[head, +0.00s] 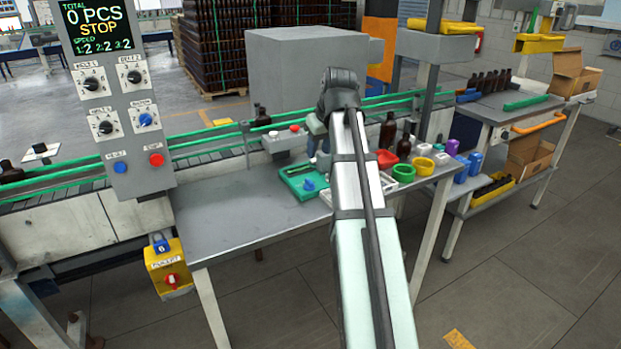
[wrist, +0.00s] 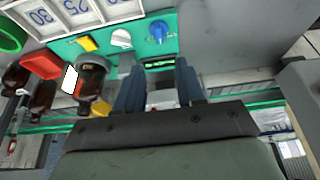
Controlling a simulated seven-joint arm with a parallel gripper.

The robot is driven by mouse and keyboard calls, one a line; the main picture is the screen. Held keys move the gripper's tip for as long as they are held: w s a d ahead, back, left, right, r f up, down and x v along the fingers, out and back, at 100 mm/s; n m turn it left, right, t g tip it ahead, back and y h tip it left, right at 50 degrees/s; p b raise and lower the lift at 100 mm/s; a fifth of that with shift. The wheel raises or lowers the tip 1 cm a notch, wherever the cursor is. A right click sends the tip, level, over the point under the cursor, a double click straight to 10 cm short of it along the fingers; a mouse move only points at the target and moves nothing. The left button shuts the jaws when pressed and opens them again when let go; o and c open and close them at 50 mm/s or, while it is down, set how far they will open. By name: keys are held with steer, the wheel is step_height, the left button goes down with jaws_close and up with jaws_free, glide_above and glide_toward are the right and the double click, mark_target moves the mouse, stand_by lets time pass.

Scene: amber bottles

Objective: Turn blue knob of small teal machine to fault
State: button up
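The small teal machine (head: 290,171) lies on the grey table in the head view, partly hidden by my arm. Its blue knob (head: 309,184) shows near its front right corner. In the wrist view the teal panel (wrist: 167,47) is at the top, with the blue knob (wrist: 157,31) on it beside a white knob (wrist: 121,38) and a yellow part (wrist: 87,43). My gripper (wrist: 158,84) has its two dark fingers apart, with nothing seen held between them. The blue knob lies beyond the fingertips, apart from them. In the head view the fingers are mostly hidden. Knob labels are unreadable.
Brown bottles (head: 387,132) and red, green and yellow rings stand right of my arm. A white tray with numbered compartments (wrist: 60,17) adjoins the teal panel. A control box with several knobs (head: 112,90) stands left. The table's left front (head: 225,215) is clear.

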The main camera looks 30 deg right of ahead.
mark_target(309, 181)
steer(key=x, duration=1.3)
steer(key=shift+w+f, duration=0.15)
steer(key=shift+f, duration=0.05)
jaws_close()
